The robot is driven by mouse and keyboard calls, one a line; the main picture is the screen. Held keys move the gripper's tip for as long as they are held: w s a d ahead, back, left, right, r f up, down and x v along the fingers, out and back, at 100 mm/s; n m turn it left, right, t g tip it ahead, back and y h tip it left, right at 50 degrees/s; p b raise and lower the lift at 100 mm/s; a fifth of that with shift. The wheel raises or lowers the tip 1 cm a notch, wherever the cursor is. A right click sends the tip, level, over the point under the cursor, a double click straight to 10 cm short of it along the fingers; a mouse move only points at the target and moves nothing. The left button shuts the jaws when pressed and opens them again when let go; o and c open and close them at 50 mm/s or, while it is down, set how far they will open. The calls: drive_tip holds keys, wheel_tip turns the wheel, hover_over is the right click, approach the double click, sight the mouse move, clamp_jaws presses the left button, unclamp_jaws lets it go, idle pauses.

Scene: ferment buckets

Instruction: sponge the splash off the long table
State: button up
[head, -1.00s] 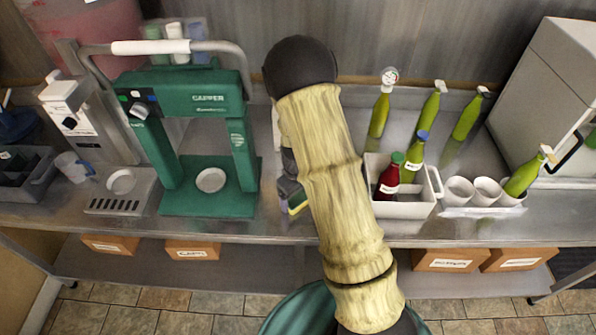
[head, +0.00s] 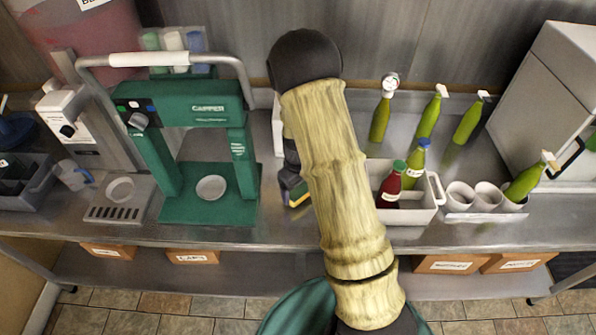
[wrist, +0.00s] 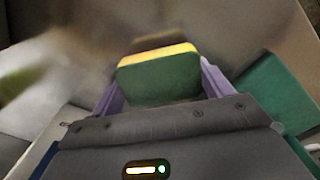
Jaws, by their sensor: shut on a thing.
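The sponge (wrist: 160,78), green with a yellow layer, is clamped between the purple fingers of my gripper (wrist: 160,88). In the head view the sponge (head: 299,195) shows beside my arm, low over the long steel table (head: 460,233), right of the green machine. My gripper (head: 291,183) is partly hidden behind my arm there. I cannot tell whether the sponge touches the table. I cannot make out a splash; my arm covers part of the tabletop. A blurred brownish patch (wrist: 155,40) beyond the sponge may be a stain or a reflection.
The green machine (head: 195,110) stands left of my gripper. Right of my arm are a white caddy (head: 410,215) with bottles, several green bottles (head: 428,118), white cups (head: 460,197) and a grey cabinet (head: 545,85). Boxes (head: 450,264) sit on the shelf below.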

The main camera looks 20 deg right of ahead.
drive_tip(key=shift+s+r+p, duration=0.2)
drive_tip(key=shift+r+p, duration=0.1)
drive_tip(key=shift+r, duration=0.4)
drive_tip(key=shift+w+r+p, duration=0.2)
drive_tip(key=shift+r+p, duration=0.35)
drive_tip(key=shift+r, duration=0.15)
drive_tip(key=shift+r+p, duration=1.05)
drive_tip(key=shift+r, duration=0.35)
drive_tip(key=shift+s, duration=0.1)
drive_tip(key=shift+f, duration=0.1)
